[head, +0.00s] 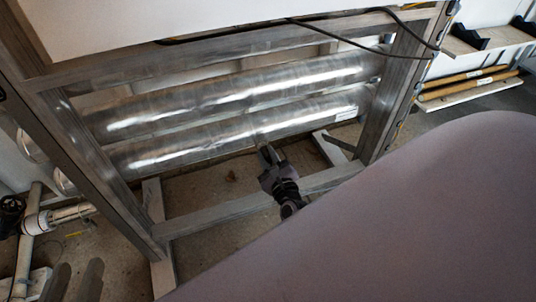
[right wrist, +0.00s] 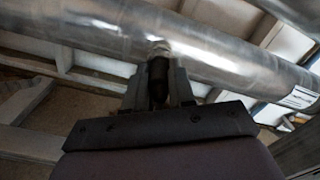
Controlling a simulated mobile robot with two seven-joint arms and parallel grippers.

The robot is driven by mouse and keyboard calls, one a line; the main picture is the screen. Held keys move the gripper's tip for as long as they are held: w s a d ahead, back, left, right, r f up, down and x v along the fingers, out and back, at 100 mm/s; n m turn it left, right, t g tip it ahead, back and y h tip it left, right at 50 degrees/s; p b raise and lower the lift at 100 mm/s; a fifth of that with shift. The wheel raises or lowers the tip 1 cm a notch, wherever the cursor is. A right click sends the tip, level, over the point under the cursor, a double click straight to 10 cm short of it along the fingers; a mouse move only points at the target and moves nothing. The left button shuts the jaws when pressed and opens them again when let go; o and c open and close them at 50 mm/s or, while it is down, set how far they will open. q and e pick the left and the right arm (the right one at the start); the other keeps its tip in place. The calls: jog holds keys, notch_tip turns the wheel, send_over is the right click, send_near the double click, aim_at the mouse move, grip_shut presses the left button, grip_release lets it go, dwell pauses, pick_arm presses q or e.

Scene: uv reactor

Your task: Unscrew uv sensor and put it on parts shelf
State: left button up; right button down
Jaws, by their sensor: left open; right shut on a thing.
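The uv sensor (right wrist: 158,80) is a small dark cylinder at the underside of the lower shiny metal reactor tube (right wrist: 100,30). My right gripper (right wrist: 158,88) is shut on it, with one finger on each side. Its top meets a short fitting on the tube; the thread is too small to see. In the head view my right gripper (head: 264,150) reaches up to the lower tube (head: 220,140), and the sensor is mostly hidden there. A shelf unit (head: 490,38) stands at the upper right.
A grey metal frame (head: 100,175) surrounds the tubes, with a low crossbar (head: 240,207) near my right arm. Black cables (head: 330,30) hang across the top. Pipes with a valve (head: 40,220) stand at the left. Long wooden-coloured rods (head: 465,80) lie on the lower shelf.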

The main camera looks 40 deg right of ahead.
aim_at(269, 158)
jog(key=n, duration=0.3)
jog(key=shift+w+r+p, duration=0.1)
jog(key=shift+p, duration=0.25)
jog(key=shift+p+v, duration=0.6)
jog(key=shift+v, duration=0.9)
jog(key=shift+p+v, duration=0.55)
jog(key=shift+v, duration=0.8)
jog(key=shift+p+v, duration=0.55)
jog(key=shift+v, duration=1.7)
jog(key=shift+d, duration=0.1)
